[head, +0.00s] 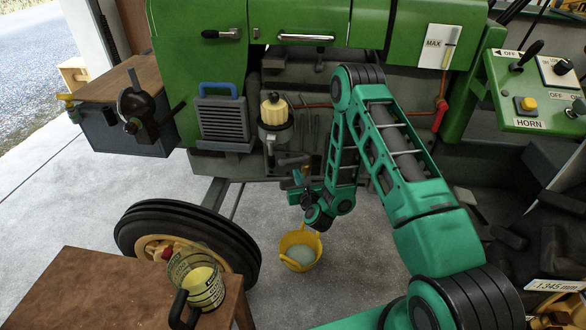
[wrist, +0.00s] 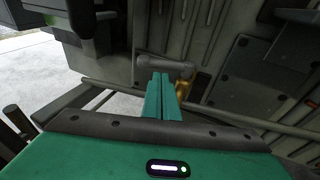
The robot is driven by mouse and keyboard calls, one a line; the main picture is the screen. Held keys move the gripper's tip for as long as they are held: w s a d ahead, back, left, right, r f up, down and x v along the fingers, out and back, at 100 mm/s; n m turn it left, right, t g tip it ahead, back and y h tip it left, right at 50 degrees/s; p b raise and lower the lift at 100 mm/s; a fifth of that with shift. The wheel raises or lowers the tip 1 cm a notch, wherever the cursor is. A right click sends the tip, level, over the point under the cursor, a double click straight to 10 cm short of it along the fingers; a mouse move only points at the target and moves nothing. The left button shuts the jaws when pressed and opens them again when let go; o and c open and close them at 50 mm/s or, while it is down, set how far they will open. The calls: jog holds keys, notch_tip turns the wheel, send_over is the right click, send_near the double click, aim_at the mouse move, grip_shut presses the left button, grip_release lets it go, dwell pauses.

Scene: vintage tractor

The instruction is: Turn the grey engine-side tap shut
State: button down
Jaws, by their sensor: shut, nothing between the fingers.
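A grey lever handle (head: 293,160), which looks like the tap, lies roughly level on the engine side, with a brass-coloured body (head: 304,173) beside it. In the wrist view the grey lever (wrist: 165,66) runs across just beyond my fingertips, with the brass part (wrist: 183,88) at its right end. My gripper (wrist: 159,77) is shut and empty, its green fingers pointing at the lever. I cannot tell whether they touch it. In the head view my gripper (head: 299,177) is small and partly hidden by its own wrist.
A yellow bucket (head: 287,243) holding pale liquid stands on the floor below. A filter with a cream cap (head: 273,110) is above left of the lever. The front wheel (head: 130,235) and a wooden table with a jug (head: 197,275) are at left. Open concrete floor surrounds the bucket.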

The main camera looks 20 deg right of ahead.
aim_at(292, 162)
jog(key=shift+w+d+f, duration=0.1)
jog(key=shift+w+f, duration=0.1)
jog(key=shift+w, duration=0.95)
jog(key=shift+w+d+f, duration=0.1)
jog(key=shift+w+f, duration=0.15)
jog(key=shift+w, duration=0.95)
jog(key=shift+w+f, duration=0.2)
jog(key=shift+w, duration=0.95)
